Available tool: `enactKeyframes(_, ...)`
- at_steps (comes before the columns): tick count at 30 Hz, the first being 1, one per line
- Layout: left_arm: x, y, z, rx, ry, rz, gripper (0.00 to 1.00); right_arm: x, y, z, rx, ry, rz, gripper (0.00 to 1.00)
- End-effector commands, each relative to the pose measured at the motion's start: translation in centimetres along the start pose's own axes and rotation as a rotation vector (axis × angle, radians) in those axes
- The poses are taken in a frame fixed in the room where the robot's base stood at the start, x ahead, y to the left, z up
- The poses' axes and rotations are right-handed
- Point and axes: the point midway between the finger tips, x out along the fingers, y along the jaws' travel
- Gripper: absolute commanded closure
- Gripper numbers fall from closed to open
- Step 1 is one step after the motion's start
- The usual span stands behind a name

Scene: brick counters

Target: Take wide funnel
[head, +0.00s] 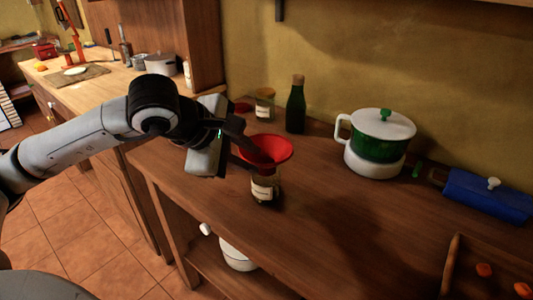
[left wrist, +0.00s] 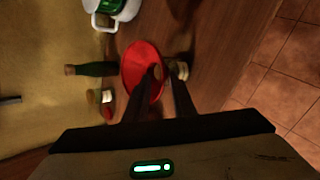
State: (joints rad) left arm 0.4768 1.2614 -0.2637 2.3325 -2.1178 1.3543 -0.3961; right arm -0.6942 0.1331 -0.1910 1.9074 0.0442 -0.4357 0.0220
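A wide red funnel (head: 274,146) sits upright in the mouth of a labelled glass jar (head: 265,187) on the wooden counter. My left gripper (head: 258,160) reaches in from the left at the funnel. Its fingers look apart, one over the inside of the funnel and one outside the rim. The left wrist view shows the red funnel (left wrist: 134,66) with my left gripper's fingertips (left wrist: 165,78) at its rim. I cannot tell whether they touch the rim. The jar (left wrist: 180,69) is partly hidden there. My right gripper is not in view.
A green bottle (head: 296,106) and a small jar (head: 265,104) with a red lid (head: 243,107) beside it stand behind the funnel. The counter's front middle is clear.

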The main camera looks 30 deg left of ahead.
Motion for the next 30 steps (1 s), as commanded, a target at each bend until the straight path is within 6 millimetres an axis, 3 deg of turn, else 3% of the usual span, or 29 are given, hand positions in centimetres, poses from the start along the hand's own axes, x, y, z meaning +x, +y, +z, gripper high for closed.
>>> enactKeyframes(9,4.1,-0.2,0.2,-0.001,-0.001,-0.004,0.77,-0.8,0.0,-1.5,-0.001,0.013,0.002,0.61)
enactKeyframes(17,4.4,-0.2,0.1,0.001,0.0,-0.002,0.78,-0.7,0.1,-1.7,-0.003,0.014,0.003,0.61)
enactKeyframes(21,4.3,-0.2,0.1,0.001,0.0,-0.002,1.0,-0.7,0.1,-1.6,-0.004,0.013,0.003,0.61)
enactKeyframes(30,4.3,-0.2,0.1,0.0,0.0,-0.002,1.0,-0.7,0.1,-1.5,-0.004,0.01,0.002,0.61)
